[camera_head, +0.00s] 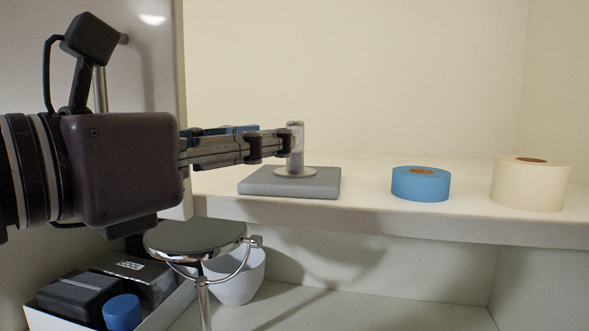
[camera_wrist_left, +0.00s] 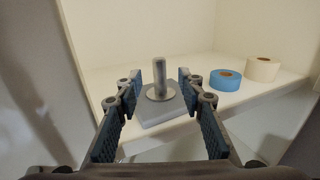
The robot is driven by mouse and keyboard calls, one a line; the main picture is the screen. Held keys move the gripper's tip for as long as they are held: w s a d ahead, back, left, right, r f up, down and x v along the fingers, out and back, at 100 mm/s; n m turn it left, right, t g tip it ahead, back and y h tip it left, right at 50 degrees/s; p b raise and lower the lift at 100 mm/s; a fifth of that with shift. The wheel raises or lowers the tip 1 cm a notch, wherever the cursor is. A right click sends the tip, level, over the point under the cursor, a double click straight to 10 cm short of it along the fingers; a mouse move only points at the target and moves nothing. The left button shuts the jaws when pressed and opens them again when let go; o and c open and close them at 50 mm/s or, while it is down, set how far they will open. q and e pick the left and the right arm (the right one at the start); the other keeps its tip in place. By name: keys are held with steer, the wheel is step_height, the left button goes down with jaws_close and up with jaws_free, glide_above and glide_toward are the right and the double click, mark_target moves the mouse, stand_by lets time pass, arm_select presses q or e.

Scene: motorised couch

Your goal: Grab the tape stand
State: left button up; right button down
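The tape stand (camera_head: 290,182) has a flat grey square base and an upright metal post with a round flange. It stands upright on the white shelf, near its front edge. My left gripper (camera_head: 290,140) reaches in from the left at the height of the post. In the left wrist view the left gripper (camera_wrist_left: 158,88) is open, with its blue-padded fingers on either side of the tape stand's post (camera_wrist_left: 159,78). Clear gaps show between the post and both fingers in that view. My right gripper is not in view.
A blue tape roll (camera_head: 421,185) and a cream tape roll (camera_head: 530,185) stand on the shelf (camera_head: 380,210) to the right. Below are a round mirror (camera_head: 195,238), a white cup (camera_head: 237,280) and a bin of dark boxes (camera_head: 75,298). A grey panel stands at left.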

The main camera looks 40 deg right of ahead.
mark_target(291, 123)
arm_select(q)
steer(key=shift+p+x, duration=0.5)
steer(key=shift+x, duration=0.45)
steer(key=p+x, duration=0.3)
steer(key=shift+w+d+r, duration=0.2)
steer(key=shift+d+r, duration=0.1)
steer(key=shift+d, duration=0.05)
steer(key=shift+w+d+f, duration=0.1)
steer(key=shift+d+f, duration=0.1)
steer(key=shift+d, duration=0.2)
steer(key=shift+a, duration=0.1)
jaws_close()
steer(key=shift+r, duration=0.1)
